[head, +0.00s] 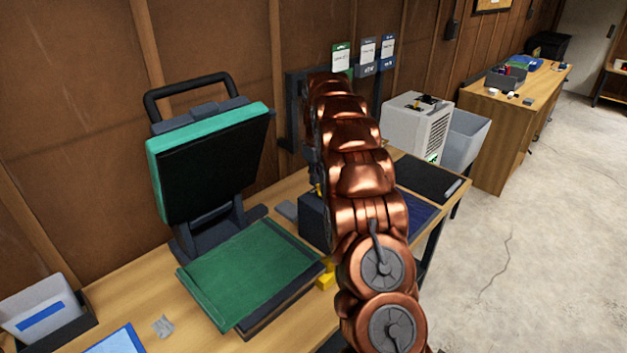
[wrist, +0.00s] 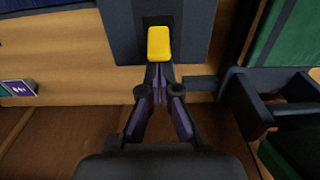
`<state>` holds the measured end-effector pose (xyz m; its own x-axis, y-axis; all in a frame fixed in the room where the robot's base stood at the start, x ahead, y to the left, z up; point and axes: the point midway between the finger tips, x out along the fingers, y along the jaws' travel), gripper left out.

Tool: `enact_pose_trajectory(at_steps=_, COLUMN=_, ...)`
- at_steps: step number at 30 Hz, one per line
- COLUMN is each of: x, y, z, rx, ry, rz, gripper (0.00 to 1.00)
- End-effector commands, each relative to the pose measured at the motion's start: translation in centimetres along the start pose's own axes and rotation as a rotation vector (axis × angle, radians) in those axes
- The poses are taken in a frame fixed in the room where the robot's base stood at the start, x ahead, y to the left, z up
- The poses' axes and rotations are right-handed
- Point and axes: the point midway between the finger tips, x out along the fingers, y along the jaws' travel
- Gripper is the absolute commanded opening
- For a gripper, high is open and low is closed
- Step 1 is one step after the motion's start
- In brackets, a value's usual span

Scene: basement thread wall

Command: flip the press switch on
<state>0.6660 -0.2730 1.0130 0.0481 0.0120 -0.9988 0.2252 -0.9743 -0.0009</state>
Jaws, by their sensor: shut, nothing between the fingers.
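The heat press (head: 208,160) stands open on the bench, its teal-edged upper plate tilted up and a green sheet (head: 245,272) on its lower bed. A dark switch box (head: 313,222) is right of it, partly behind my arm. In the wrist view a yellow switch lever (wrist: 158,44) stands out on the dark box (wrist: 125,20). My gripper (wrist: 160,72) is shut and empty, its fingertips right at the near end of the yellow lever. I cannot tell whether they touch. In the head view my arm hides most of this spot.
A yellow block (head: 327,275) lies by the press bed. A white machine (head: 415,125) and grey bin (head: 466,140) stand at the right. A tray with white items (head: 42,310) is at front left. The wooden wall is close behind; the concrete floor right is clear.

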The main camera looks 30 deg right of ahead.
Motion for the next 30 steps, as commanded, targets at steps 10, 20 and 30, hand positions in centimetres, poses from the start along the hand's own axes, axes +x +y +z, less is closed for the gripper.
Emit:
enact_pose_trajectory(at_steps=10, x=-0.1, y=-0.1, z=0.2, rx=-0.001, ry=0.038, rz=0.001, gripper=0.0)
enact_pose_trajectory(at_steps=20, x=-0.1, y=0.0, z=0.4, rx=0.0, ry=0.081, rz=0.001, gripper=0.0)
enact_pose_trajectory(at_steps=30, x=-0.1, y=-0.1, z=1.1, rx=0.0, ry=0.188, rz=0.0, gripper=0.0)
